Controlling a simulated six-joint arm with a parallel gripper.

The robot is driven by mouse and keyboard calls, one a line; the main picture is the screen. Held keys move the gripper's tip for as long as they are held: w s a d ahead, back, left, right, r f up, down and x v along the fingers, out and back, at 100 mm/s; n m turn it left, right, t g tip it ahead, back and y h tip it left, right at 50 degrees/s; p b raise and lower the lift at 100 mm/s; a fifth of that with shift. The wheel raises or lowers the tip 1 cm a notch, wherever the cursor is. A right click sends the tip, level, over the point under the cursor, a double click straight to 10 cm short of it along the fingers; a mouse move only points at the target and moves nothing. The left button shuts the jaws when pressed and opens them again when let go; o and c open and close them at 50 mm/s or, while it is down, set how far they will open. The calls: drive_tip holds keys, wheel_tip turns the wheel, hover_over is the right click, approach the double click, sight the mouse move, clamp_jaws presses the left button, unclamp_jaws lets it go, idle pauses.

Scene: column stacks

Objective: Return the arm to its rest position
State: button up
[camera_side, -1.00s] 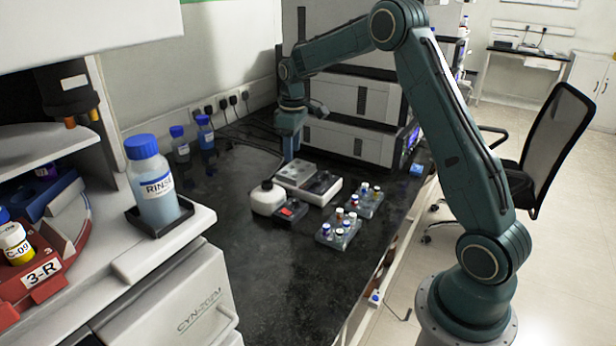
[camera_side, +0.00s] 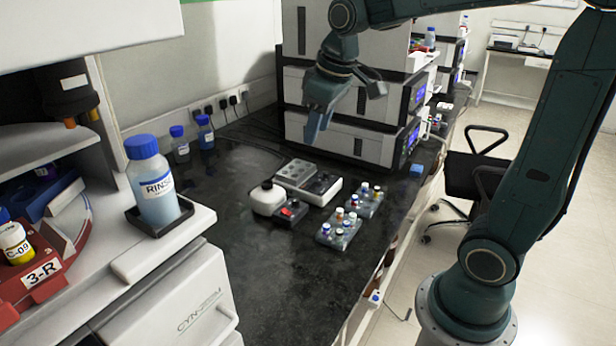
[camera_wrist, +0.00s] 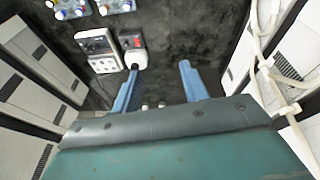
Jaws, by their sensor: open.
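My gripper (camera_side: 316,122) is up in the air in front of the stacked white instruments, above the far part of the dark bench. In the wrist view its two blue fingers (camera_wrist: 160,82) stand apart with nothing between them. My arm reaches in from the right, raised well clear of the bench. Below and in front of the gripper, on the bench, sit the grey and white device (camera_side: 306,178) and the white bottle-like part (camera_side: 268,197) beside it.
Instrument stacks (camera_side: 340,137) stand close behind the gripper. Two vial racks (camera_side: 338,230) sit on the bench (camera_side: 270,285), whose front is clear. A rinse bottle (camera_side: 155,182) stands in a tray at left. Cables (camera_wrist: 262,60) hang at right in the wrist view. An office chair (camera_side: 470,180) is behind my arm.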

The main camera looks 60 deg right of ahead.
drive_tip(key=s+a+f+t, duration=0.1)
drive_tip(key=s+a, duration=0.2)
drive_tip(key=s, duration=0.5)
drive_tip(key=s+a+f+m+t, duration=0.1)
drive_tip(key=s+a, duration=0.1)
drive_tip(key=s, duration=0.6)
drive_tip(key=shift+a+y, duration=0.3)
drive_tip(key=shift+a, duration=0.1)
